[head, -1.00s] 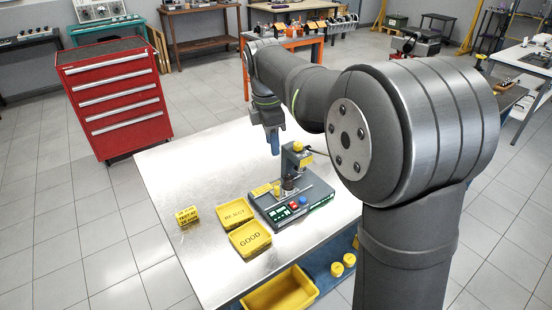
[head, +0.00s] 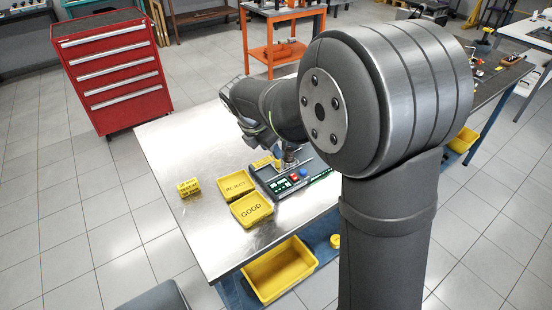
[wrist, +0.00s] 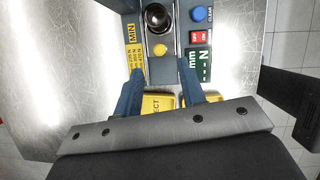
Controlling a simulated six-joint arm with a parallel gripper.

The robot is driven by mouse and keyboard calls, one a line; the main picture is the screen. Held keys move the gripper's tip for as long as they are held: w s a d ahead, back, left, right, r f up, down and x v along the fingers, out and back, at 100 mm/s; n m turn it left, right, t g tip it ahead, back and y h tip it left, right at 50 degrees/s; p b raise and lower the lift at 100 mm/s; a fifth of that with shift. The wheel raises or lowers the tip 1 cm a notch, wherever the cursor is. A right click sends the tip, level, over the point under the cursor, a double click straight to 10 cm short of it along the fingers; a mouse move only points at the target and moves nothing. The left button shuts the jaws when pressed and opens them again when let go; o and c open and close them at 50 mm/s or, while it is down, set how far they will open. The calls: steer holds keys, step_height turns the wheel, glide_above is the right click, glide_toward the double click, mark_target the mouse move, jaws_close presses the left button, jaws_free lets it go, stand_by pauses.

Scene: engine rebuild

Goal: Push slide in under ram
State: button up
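In the wrist view, the grey slide (wrist: 162,71) runs between a yellow label and a green display. It carries a yellow knob (wrist: 160,49) and, beyond that, a dark round part (wrist: 158,17) with a shiny top. My gripper (wrist: 161,70) is open, its two blue fingers on either side of the slide, tips just short of the knob. I see nothing held between them. Whether a finger touches the slide is unclear. In the head view, my arm hides the ram and most of the press station (head: 285,187); the fingers are not clearly visible there.
The station's panel has a blue button (wrist: 199,14) and a red one (wrist: 196,37). Yellow REJECT (head: 236,185) and GOOD (head: 251,209) trays sit left of it. The metal table (head: 165,150) is otherwise largely clear at left.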

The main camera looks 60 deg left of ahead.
steer(key=x, duration=0.6)
steer(key=shift+w+f, duration=0.1)
steer(key=shift+f, duration=0.05)
steer(key=shift+c, duration=0.3)
jaws_close()
